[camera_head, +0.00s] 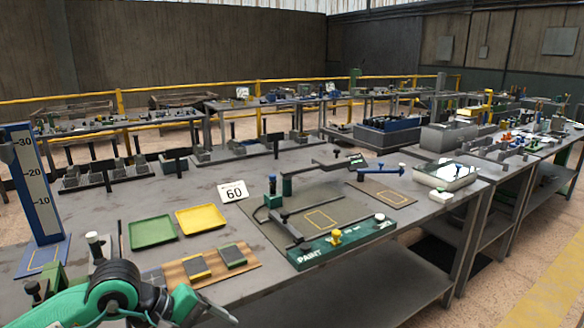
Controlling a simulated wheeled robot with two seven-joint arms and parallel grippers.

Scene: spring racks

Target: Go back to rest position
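My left arm comes in at the bottom left, green with a black joint. My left gripper (212,311) is at the bottom edge, in front of the table's near edge. It is small, dark and partly cut off, so I cannot tell whether its fingers are open or shut. I see nothing clearly held in it. My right arm and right gripper are not in view.
A grey workbench (330,160) fills the middle. Near my arm are a wooden board (212,263) with two blocks, a green tray (153,231), a yellow tray (201,218), a blue scale post (33,185) and a green PAINT fixture (341,242). Floor shows at right.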

